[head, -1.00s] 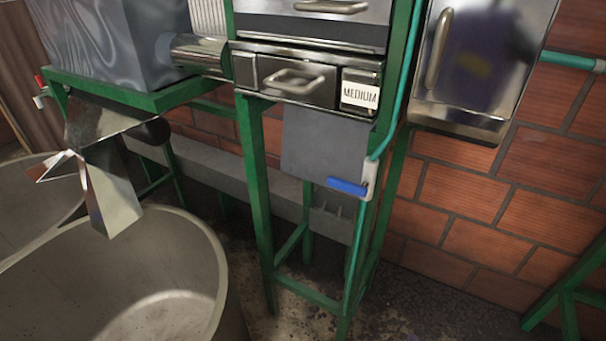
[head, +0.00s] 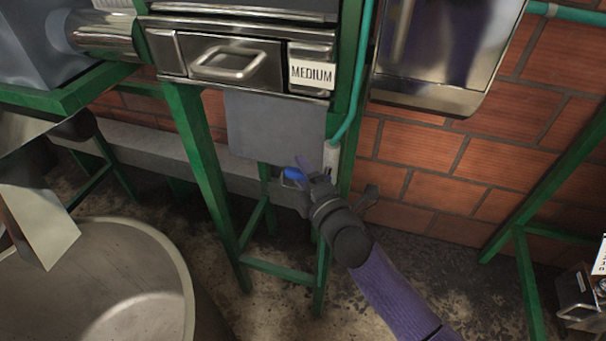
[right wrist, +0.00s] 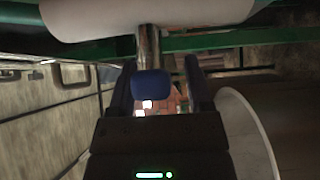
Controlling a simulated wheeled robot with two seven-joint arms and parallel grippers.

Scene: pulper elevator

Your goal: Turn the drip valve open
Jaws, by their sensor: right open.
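The drip valve has a white body (head: 331,157) at the lower end of a teal pipe, and a blue handle (head: 293,174) sticks out at its left. My right gripper (head: 314,180) is at the valve and partly hides it. In the right wrist view, the handle's blue end (right wrist: 152,84) and metal stem (right wrist: 149,45) lie between the open fingers of my right gripper (right wrist: 160,70), with a visible gap at the right finger. The white body (right wrist: 150,14) is just beyond the fingertips. My left gripper is not in view.
A green frame (head: 205,165) stands around the valve, under a metal drawer unit (head: 225,62) labelled MEDIUM. A grey plate (head: 270,128) hangs behind the handle. A large round tub (head: 178,270) is at the lower left. A metal box (head: 435,60) hangs on the brick wall.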

